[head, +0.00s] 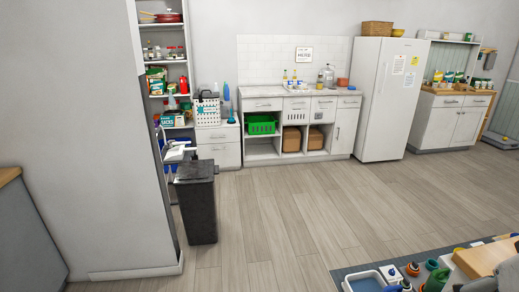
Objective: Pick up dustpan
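I cannot pick out a dustpan for certain. A pale, white-rimmed shape (178,151) shows behind and above a dark bin, partly hidden by the wall end; I cannot tell what it is. A shallow blue tray with a white rim (367,283) lies at the bottom edge, cut off by the frame; its kind is unclear. My gripper is not in view.
The dark bin (196,207) stands beside the wall end (110,150). A white counter (300,102), fridge (387,98) and cabinet (450,122) line the back. A cluttered dark surface (343,271) is at lower right. The wooden floor (280,215) between is clear.

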